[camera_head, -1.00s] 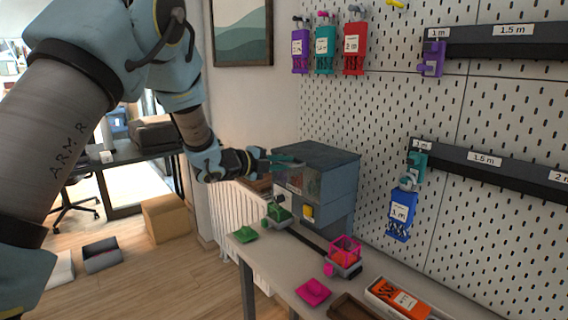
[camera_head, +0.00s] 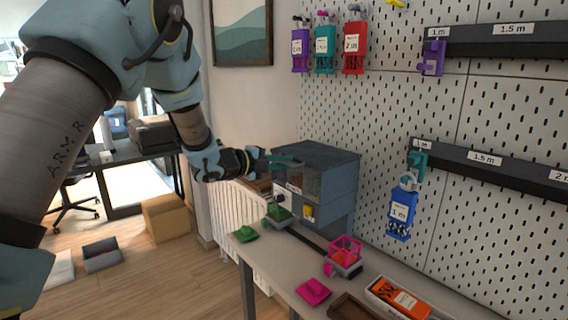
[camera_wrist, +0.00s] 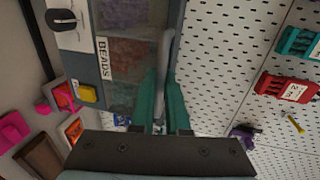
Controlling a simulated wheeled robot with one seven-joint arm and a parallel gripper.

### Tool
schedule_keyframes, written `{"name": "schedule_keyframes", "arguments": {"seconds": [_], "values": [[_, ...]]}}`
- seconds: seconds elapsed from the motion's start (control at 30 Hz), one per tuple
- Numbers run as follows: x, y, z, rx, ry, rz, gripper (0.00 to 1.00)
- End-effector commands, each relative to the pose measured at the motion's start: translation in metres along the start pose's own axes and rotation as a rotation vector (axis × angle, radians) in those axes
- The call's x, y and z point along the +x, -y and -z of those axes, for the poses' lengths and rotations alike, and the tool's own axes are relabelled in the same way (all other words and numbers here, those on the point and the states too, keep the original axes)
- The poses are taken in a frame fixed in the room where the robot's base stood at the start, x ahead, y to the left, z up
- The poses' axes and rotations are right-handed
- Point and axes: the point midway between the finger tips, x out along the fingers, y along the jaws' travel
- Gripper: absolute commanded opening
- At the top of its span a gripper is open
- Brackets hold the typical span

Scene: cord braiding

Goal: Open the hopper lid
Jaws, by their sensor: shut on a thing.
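The hopper (camera_head: 325,184) is a blue-grey box on the bench against the pegboard, with a clear front window and a "BEADS" label (camera_wrist: 104,58). Its flat lid (camera_head: 318,154) lies level on top and looks closed. My gripper (camera_head: 283,159) is at the lid's front left edge, with teal fingers. In the wrist view my gripper (camera_wrist: 160,112) is shut on a grey bar (camera_wrist: 165,55), which seems to be the lid's handle or edge. The exact contact is partly hidden between the fingers.
A yellow button (camera_head: 308,211) and a dark knob (camera_wrist: 62,20) are on the hopper's front. The pegboard (camera_head: 385,110) is close behind.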

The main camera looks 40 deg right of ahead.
Motion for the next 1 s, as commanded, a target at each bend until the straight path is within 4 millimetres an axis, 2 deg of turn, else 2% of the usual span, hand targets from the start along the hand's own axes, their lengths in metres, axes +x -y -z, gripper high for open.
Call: {"name": "schedule_keyframes", "arguments": {"seconds": [0.3, 0.4, 0.77, 0.8, 1.0], "values": [[-0.065, -0.018, -0.003, 0.000, 0.006, 0.001, 0.00], [-0.077, -0.019, -0.002, 0.000, 0.005, -0.001, 0.00], [-0.082, -0.018, -0.001, 0.000, 0.003, -0.001, 0.00], [-0.082, -0.018, -0.001, 0.000, 0.003, -0.001, 0.18], [-0.082, -0.018, -0.001, 0.000, 0.002, -0.001, 0.40]]}}
